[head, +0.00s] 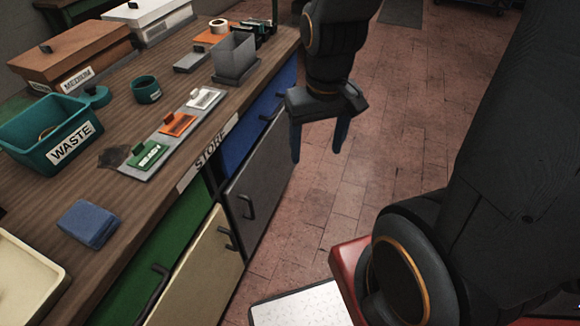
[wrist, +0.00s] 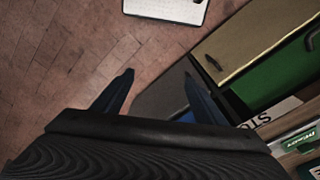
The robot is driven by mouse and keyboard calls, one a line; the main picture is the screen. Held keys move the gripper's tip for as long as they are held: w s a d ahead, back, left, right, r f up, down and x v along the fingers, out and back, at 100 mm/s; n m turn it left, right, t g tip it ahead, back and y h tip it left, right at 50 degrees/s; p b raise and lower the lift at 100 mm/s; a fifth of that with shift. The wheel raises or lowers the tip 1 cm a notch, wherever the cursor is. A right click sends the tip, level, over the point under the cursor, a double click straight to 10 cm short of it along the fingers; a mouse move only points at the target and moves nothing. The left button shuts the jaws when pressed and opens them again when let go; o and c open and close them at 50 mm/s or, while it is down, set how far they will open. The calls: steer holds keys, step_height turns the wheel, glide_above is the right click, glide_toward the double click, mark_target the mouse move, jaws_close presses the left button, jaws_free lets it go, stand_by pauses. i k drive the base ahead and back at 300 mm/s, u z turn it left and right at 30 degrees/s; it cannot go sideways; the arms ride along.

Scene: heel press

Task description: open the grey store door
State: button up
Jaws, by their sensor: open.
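The grey store door (head: 268,178) is in the cabinet front under the workbench, below and right of the STORE label (head: 209,149). It looks shut, flush with its neighbours. Its dark bar handle (head: 247,207) is near its left edge. My gripper (head: 317,156) is open and empty, fingers pointing down, right of the door in the head view and apart from the handle. In the wrist view, part of the grey door (wrist: 160,97) shows between and beyond my fingers (wrist: 157,76). I cannot make out its handle there.
A blue door (head: 252,132), a cream door (head: 203,268) and a green door (head: 165,247) adjoin it, with dark handles. A white speckled panel (head: 300,305) lies on the floor at the bottom. The tiled floor (head: 385,150) right of the cabinet is mostly clear.

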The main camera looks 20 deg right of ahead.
mark_target(253, 193)
steer(key=u, duration=0.45)
steer(key=k, duration=1.1)
steer(key=z, duration=0.45)
